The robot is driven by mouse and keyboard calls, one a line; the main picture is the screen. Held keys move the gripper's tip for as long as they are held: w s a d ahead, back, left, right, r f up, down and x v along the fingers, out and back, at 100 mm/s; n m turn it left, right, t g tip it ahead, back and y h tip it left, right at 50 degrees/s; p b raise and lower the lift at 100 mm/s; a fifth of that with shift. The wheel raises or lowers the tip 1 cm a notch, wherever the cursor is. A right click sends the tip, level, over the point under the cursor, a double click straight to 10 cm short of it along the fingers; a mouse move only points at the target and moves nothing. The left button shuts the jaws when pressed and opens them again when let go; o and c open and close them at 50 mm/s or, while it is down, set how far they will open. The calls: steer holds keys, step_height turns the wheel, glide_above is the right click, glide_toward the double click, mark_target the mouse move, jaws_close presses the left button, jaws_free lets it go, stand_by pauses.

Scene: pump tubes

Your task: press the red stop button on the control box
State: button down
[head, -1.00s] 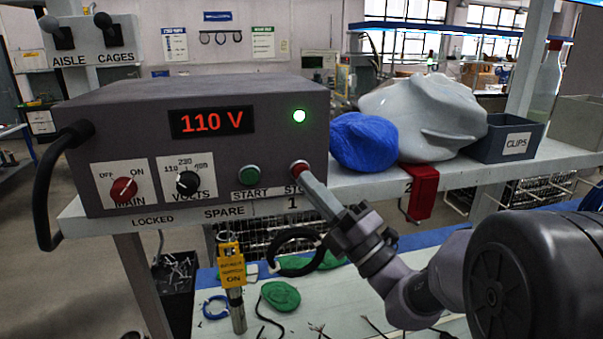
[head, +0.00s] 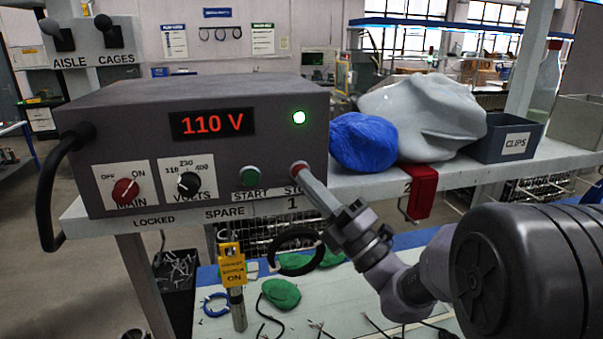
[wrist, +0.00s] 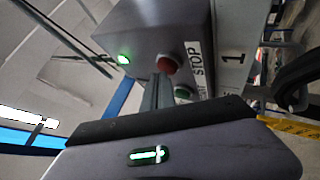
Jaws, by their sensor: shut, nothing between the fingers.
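The grey control box (head: 120,135) stands on the shelf. Its red display reads 110 V and its green lamp (head: 299,117) is lit. The red stop button (head: 299,168) is at the lower right of its front, partly covered by my gripper in the head view. My gripper (head: 304,178) is shut and empty, its tips at the button; I cannot tell whether they touch. In the wrist view the stop button (wrist: 167,65) shows just beyond the finger tips (wrist: 159,80), beside the STOP label. The green start button (head: 250,176) sits left of it.
A red MAIN knob (head: 125,190) and a black VOLTS knob (head: 188,183) are on the box's left front. A blue bundle (head: 363,142), a pale bag (head: 425,110) and the CLIPS bin (head: 507,137) stand right of the box. A yellow tag (head: 232,266) hangs below.

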steer(key=shift+w+a+p, duration=0.1)
steer(key=shift+w+p, duration=0.2)
steer(key=shift+w, duration=0.05)
stand_by(0.3)
steer(key=shift+s, duration=0.1)
steer(key=shift+s+d+b, duration=0.25)
steer(key=shift+s+b, duration=0.05)
steer(key=shift+s, duration=0.55)
steer(key=s, duration=0.2)
steer(key=s+d+b, duration=0.1)
steer(key=s, duration=0.2)
steer(key=shift+d, duration=0.2)
steer(key=shift+w, duration=0.1)
stand_by(0.3)
